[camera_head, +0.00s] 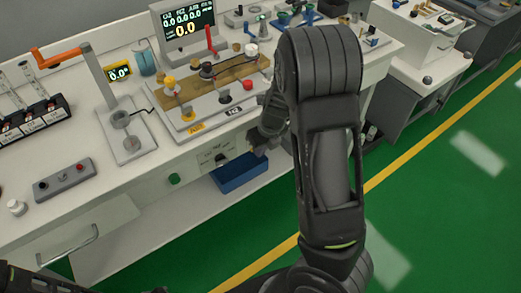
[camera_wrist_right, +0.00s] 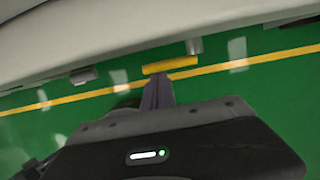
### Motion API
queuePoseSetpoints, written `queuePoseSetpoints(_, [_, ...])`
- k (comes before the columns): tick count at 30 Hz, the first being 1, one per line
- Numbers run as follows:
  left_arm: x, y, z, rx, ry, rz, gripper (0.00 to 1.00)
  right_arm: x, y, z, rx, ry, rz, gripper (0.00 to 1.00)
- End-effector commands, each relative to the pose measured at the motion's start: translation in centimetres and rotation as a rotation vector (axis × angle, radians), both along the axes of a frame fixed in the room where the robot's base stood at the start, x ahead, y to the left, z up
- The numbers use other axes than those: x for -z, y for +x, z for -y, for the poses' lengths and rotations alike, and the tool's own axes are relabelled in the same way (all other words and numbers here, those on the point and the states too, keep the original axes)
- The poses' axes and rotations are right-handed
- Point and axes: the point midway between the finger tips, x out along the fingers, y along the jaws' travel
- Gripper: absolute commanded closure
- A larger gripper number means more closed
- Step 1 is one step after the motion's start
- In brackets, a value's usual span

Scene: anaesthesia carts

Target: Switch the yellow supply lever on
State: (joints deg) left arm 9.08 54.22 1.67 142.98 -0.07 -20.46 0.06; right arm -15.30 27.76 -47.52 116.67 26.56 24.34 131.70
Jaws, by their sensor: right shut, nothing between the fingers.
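A yellow bar-shaped lever (camera_wrist_right: 170,65) shows in the right wrist view, just below the pale cart edge and directly ahead of my right gripper (camera_wrist_right: 158,82). The fingers are together and empty, with their tips at or very close to the bar; I cannot tell whether they touch. In the head view my right gripper (camera_head: 262,146) is at the cart's front face, largely hidden behind my own arm. The lever is not clearly visible there. My left gripper is out of view.
The white cart top carries a manifold board with a yellow knob (camera_head: 169,82), a display (camera_head: 187,25), an orange-handled crank (camera_head: 62,55) and a grey switch box (camera_head: 65,180). A blue bin (camera_head: 238,173) sits below the front edge. Green floor lies open to the right.

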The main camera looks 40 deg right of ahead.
Motion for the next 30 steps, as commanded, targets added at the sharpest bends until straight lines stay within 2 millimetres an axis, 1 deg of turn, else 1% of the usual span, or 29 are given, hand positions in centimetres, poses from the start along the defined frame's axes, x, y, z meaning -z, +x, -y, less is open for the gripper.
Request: queuePoseSetpoints(30, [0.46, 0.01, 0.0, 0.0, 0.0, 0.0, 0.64, -0.81, -0.02, 0.32, 0.001, 0.161, 0.004, 1.0])
